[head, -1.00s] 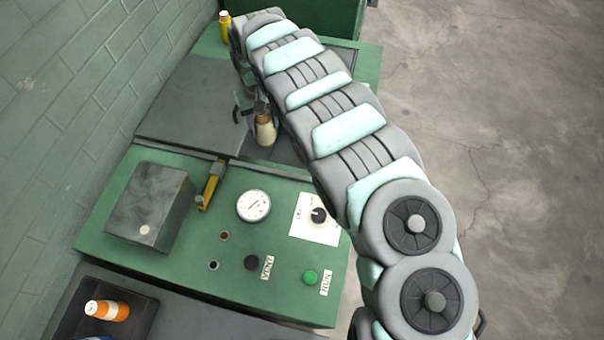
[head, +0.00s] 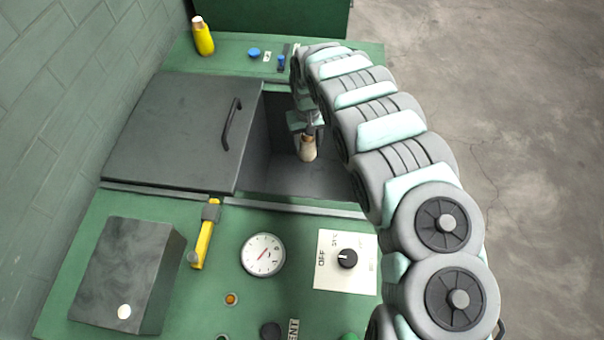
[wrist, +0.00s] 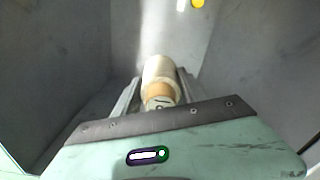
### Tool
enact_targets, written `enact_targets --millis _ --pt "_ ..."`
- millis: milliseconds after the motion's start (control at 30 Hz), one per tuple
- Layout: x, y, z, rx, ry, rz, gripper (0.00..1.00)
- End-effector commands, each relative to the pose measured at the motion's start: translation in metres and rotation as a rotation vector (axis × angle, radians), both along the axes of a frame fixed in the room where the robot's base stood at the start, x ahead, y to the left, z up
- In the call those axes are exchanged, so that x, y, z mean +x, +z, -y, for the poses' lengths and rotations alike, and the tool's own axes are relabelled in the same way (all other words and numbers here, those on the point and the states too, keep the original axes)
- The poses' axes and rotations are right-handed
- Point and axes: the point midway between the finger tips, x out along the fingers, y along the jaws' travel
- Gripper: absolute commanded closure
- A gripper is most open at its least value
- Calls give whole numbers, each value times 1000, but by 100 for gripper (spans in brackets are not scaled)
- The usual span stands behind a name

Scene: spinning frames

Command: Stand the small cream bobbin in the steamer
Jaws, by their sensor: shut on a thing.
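The small cream bobbin (head: 308,150) has a tan end and hangs from my gripper (head: 309,134), in the open well of the steamer (head: 275,184). My gripper is shut on it. In the wrist view the bobbin (wrist: 160,72) sits between the two fingers of my gripper (wrist: 158,88), with grey well walls around it. I cannot tell whether its lower end touches the well floor. The right side of the well is hidden behind my arm.
The grey lid (head: 175,130) with a dark handle lies left of the opening. A yellow bottle (head: 203,38) stands behind. In front are a gauge (head: 262,255), a knob panel (head: 334,277), a yellow lever (head: 203,243) and a grey box (head: 125,270).

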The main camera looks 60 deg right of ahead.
Motion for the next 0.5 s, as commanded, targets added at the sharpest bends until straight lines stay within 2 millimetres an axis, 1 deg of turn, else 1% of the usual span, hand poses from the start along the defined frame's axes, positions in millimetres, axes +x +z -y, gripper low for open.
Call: enact_targets --millis 33,100,500 --pt "-1 -19 -2 7 -2 0 99" --pt "-1 -37 -3 8 -1 0 99" --pt "0 -124 -3 8 -2 0 99"
